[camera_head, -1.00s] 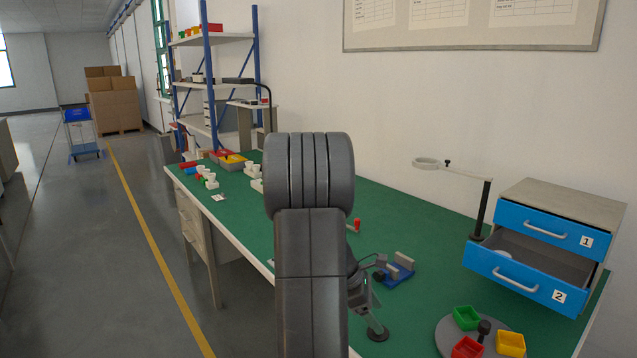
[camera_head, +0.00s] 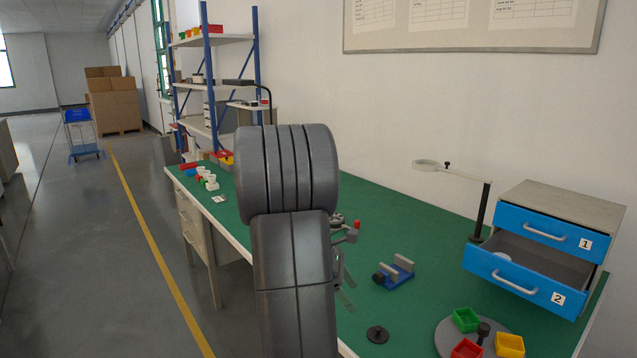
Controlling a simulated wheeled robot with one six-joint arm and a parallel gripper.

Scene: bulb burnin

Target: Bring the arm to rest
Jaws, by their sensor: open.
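My arm rises in the front middle of the head view and its thick dark links hide part of the green bench (camera_head: 420,238). My gripper (camera_head: 347,288) shows only in part, just right of the arm and over the bench. Two thin fingers stand apart with nothing seen between them. Most of the gripper body and wrist is hidden behind the arm.
A blue vise-like fixture (camera_head: 395,273) and a black disc (camera_head: 377,334) lie right of my gripper. A turntable (camera_head: 446,330) bears coloured bins. Drawer 2 (camera_head: 513,285) stands open below drawer 1 (camera_head: 545,229). A magnifier lamp (camera_head: 481,212) stands beside them.

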